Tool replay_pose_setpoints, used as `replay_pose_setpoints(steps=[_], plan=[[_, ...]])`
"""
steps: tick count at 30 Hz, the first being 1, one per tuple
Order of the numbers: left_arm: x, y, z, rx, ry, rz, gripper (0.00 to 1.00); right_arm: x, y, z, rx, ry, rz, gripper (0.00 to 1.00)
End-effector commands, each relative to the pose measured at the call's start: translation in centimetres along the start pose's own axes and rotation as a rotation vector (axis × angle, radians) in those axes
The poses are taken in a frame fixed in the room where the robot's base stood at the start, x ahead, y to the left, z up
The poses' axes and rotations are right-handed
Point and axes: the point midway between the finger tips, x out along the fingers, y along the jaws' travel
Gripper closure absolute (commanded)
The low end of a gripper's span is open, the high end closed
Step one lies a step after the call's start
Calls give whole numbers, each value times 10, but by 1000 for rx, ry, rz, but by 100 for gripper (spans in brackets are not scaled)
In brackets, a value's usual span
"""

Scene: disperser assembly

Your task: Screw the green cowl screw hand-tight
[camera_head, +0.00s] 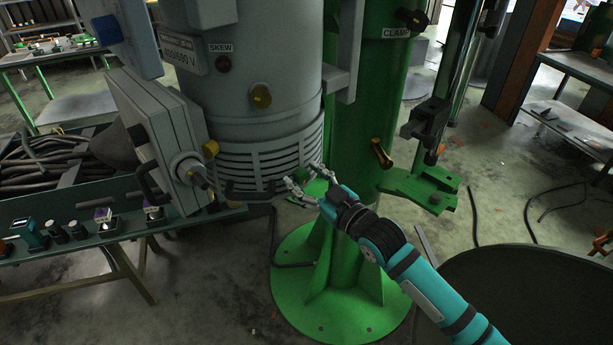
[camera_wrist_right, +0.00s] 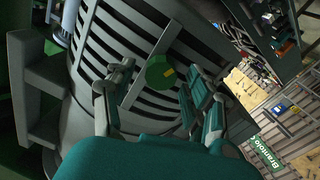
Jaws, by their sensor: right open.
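The green cowl screw (camera_wrist_right: 158,72), a round green head with a small yellow mark, sits on the slotted grey cowl (camera_wrist_right: 110,30) in the right wrist view. My right gripper (camera_wrist_right: 160,88) is open, with one finger on each side of the screw head. I see no finger closed on it. In the head view my right gripper (camera_head: 302,177) is at the lower right of the slotted cowl (camera_head: 262,165) of the large grey motor. The screw is hard to make out there between the fingers. My left gripper is not in view.
A green column (camera_head: 365,110) with a bracket (camera_head: 425,188) stands right of the motor. A grey control box (camera_head: 155,135) juts out at its left. A bench (camera_head: 110,232) with small items stands at the left. A dark round surface (camera_head: 530,290) lies lower right.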

Motion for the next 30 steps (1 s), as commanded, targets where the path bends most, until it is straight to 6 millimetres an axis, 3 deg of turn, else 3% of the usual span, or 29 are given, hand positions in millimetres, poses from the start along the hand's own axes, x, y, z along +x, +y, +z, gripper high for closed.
replay_pose_setpoints(steps=[6,18,30], plan=[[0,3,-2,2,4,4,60,0,0,0,0,0,0,48],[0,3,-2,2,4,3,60,0,0,0,1,0,0,100],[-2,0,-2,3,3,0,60,0,0,0,80,0,0,100]])
